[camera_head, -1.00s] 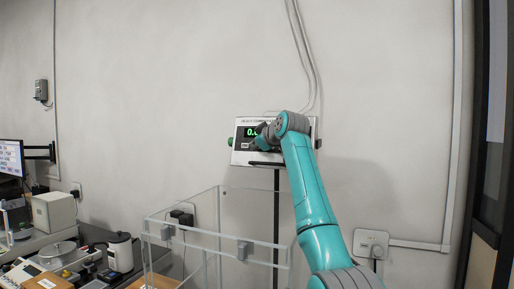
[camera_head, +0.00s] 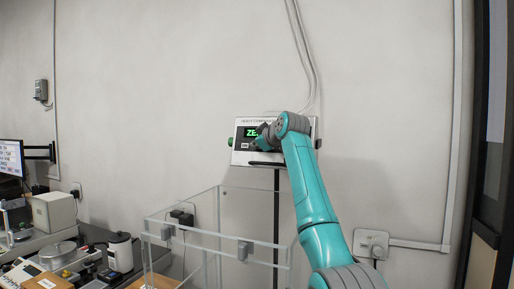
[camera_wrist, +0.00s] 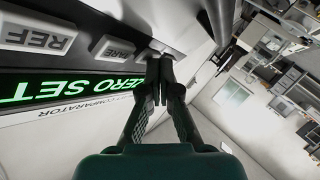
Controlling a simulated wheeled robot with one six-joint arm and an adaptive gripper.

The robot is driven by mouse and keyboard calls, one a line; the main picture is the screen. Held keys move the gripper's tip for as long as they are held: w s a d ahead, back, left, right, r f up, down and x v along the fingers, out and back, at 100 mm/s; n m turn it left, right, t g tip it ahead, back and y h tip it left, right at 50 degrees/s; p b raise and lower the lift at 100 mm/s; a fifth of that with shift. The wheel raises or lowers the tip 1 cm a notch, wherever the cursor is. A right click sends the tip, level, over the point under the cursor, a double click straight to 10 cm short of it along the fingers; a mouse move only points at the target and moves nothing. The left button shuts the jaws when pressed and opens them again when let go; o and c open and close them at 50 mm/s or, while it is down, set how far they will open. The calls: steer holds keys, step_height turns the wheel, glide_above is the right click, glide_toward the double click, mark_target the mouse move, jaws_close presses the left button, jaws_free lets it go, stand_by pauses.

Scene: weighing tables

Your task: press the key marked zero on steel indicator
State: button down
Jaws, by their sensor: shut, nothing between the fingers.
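The steel indicator (camera_head: 240,158) is a pale box on a post against the wall. Its green display (camera_head: 252,132) is partly covered by my arm in the head view; in the wrist view the display (camera_wrist: 85,84) reads "ZERO SET", upside down. The REF key (camera_wrist: 38,38) and a partly seen key ending in "ARE" (camera_wrist: 118,49) show beside it. My gripper (camera_wrist: 158,66) is shut and empty, its fingertips at the key row just past the "ARE" key. The key behind the fingertips is mostly hidden, and its marking cannot be read. Contact is hard to tell.
A clear-walled enclosure (camera_head: 190,231) stands below and in front of the indicator. Cables hang on the wall above the indicator.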

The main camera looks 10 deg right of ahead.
stand_by(0.4)
steer(key=shift+s+a+r, duration=0.2)
steer(key=shift+s+a, duration=0.2)
steer(key=shift+s, duration=0.15)
steer(key=shift+s+a+r, duration=0.25)
steer(key=shift+s+a, duration=0.25)
steer(key=shift+s, duration=0.15)
steer(key=shift+s+a+r, duration=0.2)
steer(key=shift+s+a, duration=0.25)
steer(key=shift+s, duration=0.2)
steer(key=shift+s+a+r, duration=0.25)
steer(key=shift+s+a, duration=0.25)
steer(key=shift+s, duration=0.15)
steer(key=shift+d, duration=0.1)
